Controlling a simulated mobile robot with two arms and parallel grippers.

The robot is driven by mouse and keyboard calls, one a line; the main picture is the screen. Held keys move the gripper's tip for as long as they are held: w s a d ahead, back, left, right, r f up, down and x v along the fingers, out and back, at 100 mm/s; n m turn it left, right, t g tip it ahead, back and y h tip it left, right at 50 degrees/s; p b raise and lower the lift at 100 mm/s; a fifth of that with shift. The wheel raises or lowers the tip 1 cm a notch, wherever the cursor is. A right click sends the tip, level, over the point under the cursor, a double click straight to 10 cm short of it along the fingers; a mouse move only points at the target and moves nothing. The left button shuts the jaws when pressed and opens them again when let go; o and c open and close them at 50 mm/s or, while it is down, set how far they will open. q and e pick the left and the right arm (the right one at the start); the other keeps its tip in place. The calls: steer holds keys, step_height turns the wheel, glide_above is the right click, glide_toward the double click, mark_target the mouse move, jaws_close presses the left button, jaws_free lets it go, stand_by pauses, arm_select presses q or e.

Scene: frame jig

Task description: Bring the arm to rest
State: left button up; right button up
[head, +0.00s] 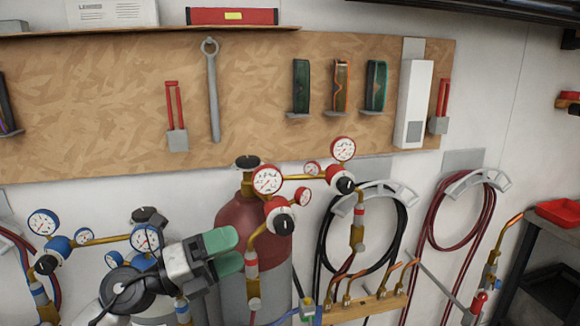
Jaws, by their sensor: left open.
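My left gripper (237,251) is at the lower middle of the head view, with two green-padded fingers pointing right. The fingers are apart, and I see nothing held between them. It appears in front of a dark red gas cylinder (228,221), and I cannot tell how far apart they are in depth. My left arm comes up from the bottom left. My right gripper is not in view.
Brass regulators with red-rimmed gauges (268,180) stand right of the gripper, and blue-rimmed gauges (44,222) stand left. Hoses (462,235) hang on the wall. A dark cart (545,250) stands at right.

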arm_select(q)
steer(key=s+a+f+n+t+y, duration=0.35)
steer(key=a+f+n+y, duration=0.45)
steer(key=n, duration=0.8)
steer(key=s+a+f+n+t+y, duration=0.4)
steer(key=f+n+y, duration=0.5)
steer(key=n+y, duration=0.45)
steer(key=s+d+f+n+g+h, duration=0.1)
steer(key=s+f+n+g+h, duration=0.15)
steer(key=s+f+g, duration=0.5)
steer(key=s+d+f+n+g+h, duration=0.1)
steer(key=s+f+n+g, duration=0.2)
steer(key=s+f+g, duration=0.7)
steer(key=s+f+t, duration=0.2)
steer(key=f, duration=1)
steer(key=s+f+t, duration=0.2)
steer(key=f, duration=0.9)
steer(key=s+a+f+g, duration=0.1)
steer(key=s+a+f, duration=0.2)
steer(key=s+f, duration=1.3)
steer(key=shift+s+m, duration=0.15)
steer(key=shift+m, duration=0.15)
steer(key=shift+a, duration=0.15)
